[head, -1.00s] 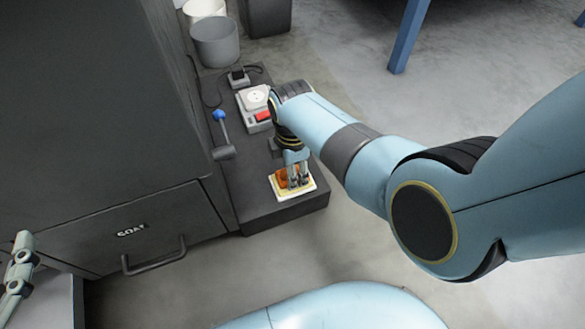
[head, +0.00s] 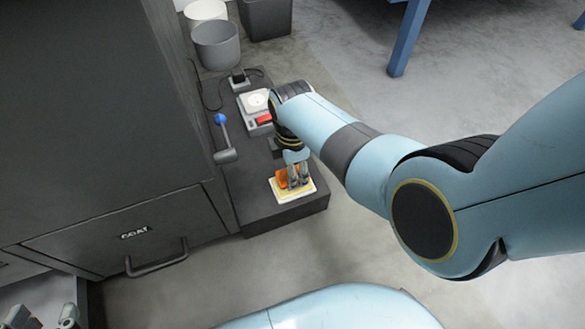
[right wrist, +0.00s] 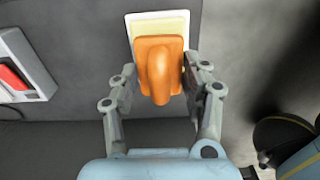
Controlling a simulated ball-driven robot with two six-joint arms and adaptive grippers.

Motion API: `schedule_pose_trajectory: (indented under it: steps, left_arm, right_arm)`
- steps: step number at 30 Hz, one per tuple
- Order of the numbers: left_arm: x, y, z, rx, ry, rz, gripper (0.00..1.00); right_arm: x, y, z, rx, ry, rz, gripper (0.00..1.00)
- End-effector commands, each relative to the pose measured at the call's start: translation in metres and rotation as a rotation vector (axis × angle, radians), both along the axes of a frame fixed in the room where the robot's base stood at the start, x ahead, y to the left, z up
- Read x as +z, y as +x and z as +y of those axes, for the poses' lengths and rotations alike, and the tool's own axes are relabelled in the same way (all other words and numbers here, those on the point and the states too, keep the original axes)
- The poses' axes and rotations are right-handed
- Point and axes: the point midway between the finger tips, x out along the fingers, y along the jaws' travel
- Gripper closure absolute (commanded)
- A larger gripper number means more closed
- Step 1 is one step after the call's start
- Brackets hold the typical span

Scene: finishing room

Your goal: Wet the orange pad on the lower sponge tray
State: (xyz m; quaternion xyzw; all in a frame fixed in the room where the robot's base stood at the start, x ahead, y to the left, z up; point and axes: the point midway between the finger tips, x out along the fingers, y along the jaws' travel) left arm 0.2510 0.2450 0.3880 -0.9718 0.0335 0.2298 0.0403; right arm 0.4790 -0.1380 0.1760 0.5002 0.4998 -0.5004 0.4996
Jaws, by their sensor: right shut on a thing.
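The orange pad (right wrist: 160,72) has a rounded knob-like handle. It also shows in the head view (head: 283,178), partly hidden by my fingers. My right gripper (right wrist: 158,85) is shut on the orange pad, with one finger on each side. The pale yellow, white-rimmed sponge tray (head: 307,189) lies on the dark low platform, under the pad; it also shows in the right wrist view (right wrist: 158,15). The pad covers part of it. I cannot tell whether they touch. My left gripper (head: 43,316) is at the lower left corner of the head view, fingers apart, empty.
The dark platform (head: 262,212) also bears a white device with a red part (head: 264,119) and a blue-knobbed tool (head: 222,135). Grey bins (head: 216,44) stand behind. A dark cabinet with a handled drawer (head: 157,258) is on the left.

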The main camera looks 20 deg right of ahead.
Motion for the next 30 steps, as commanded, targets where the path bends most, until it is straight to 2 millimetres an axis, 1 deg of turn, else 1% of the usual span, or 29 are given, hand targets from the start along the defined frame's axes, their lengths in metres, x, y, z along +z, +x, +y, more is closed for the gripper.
schedule_pose_trajectory:
  steps: [6,7,8,9,12,17,21,25,30]
  left_arm:
    - [-0.014,-0.015,0.001,0.007,0.000,0.069,0.60]
    - [-0.013,-0.018,0.002,0.012,0.000,0.093,0.60]
    - [-0.011,-0.014,0.003,0.017,0.002,0.132,0.60]
    - [-0.006,-0.005,0.003,0.020,0.004,0.159,0.60]
    - [0.001,0.003,0.005,0.027,0.007,0.243,0.60]
    - [0.011,0.007,0.007,0.035,0.011,0.371,0.60]
    - [0.022,0.006,0.007,0.038,0.014,0.470,0.60]
    - [0.027,0.003,0.008,0.039,0.016,0.529,0.60]
    - [0.025,0.001,0.008,0.039,0.017,0.545,0.60]
  right_arm:
    - [0.003,0.000,0.000,0.000,0.000,0.000,0.79]
    - [0.010,0.001,0.000,0.000,0.000,-0.003,0.79]
    - [0.014,0.002,0.000,0.000,0.000,-0.004,0.79]
    - [0.018,0.002,0.000,0.000,0.000,-0.005,0.79]
    - [0.028,0.003,0.000,0.000,0.000,-0.006,0.79]
    - [0.039,0.002,0.000,0.000,0.000,-0.004,0.79]
    - [0.048,0.002,0.000,0.000,0.000,-0.004,0.79]
    - [0.050,0.001,0.000,0.000,0.000,-0.001,0.79]
    - [0.049,0.000,0.000,0.000,0.000,0.001,0.79]
